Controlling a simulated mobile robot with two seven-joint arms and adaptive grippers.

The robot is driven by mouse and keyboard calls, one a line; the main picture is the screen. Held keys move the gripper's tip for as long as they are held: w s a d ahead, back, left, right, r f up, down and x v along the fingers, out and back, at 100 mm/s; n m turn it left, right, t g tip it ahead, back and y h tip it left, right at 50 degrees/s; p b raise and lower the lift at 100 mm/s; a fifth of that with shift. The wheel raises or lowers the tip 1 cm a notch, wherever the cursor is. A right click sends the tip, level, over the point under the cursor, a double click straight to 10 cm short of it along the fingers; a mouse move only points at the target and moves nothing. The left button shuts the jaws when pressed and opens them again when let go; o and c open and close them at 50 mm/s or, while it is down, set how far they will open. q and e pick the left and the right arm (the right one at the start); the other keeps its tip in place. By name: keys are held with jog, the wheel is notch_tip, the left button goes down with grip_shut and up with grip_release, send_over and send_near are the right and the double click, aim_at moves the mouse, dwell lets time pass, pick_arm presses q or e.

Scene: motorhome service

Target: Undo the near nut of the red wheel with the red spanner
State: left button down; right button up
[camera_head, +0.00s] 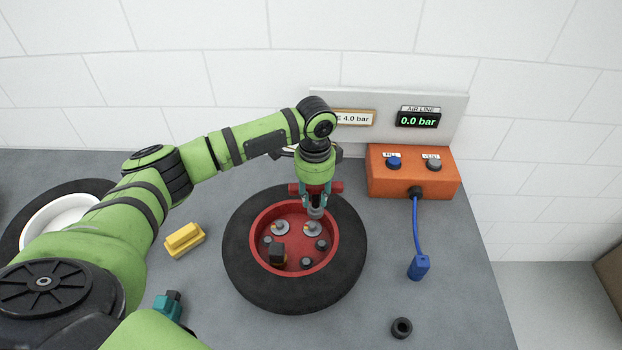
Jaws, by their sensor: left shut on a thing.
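The red wheel (330,238) lies flat on the bench, a black tyre around a red hub. Inside the hub are two pale discs with orange marks, several small dark round pieces, and a taller black block (277,252). I cannot tell which is the near nut. My left gripper (315,199) is shut on the red spanner (337,187), over the hub's far right part. Red shows at both sides of the fingers. A grey tip points down near the right pale disc (313,229); contact is unclear. My right gripper is not seen.
A yellow block (184,240) lies left of the wheel. A teal piece (167,306) is partly hidden by my arm. Another tyre (93,187) is at the left. An orange box (412,181) has a blue hose (417,228). A black ring (401,328) lies front right.

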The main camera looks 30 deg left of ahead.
aim_at(311, 204)
pick_arm(q)
jog(key=shift+w+a+f+m, duration=0.1)
jog(key=shift+w+a+m, duration=0.25)
jog(key=shift+a+m, duration=0.3)
jog(key=shift+p, duration=0.3)
jog(key=shift+p, duration=0.45)
jog(key=shift+f+b, duration=1.4)
jog(key=shift+f, duration=1.45)
jog(key=shift+p, duration=0.75)
jog(key=shift+f, duration=0.25)
jog(key=shift+f+b, duration=0.7)
jog(key=shift+f, duration=0.3)
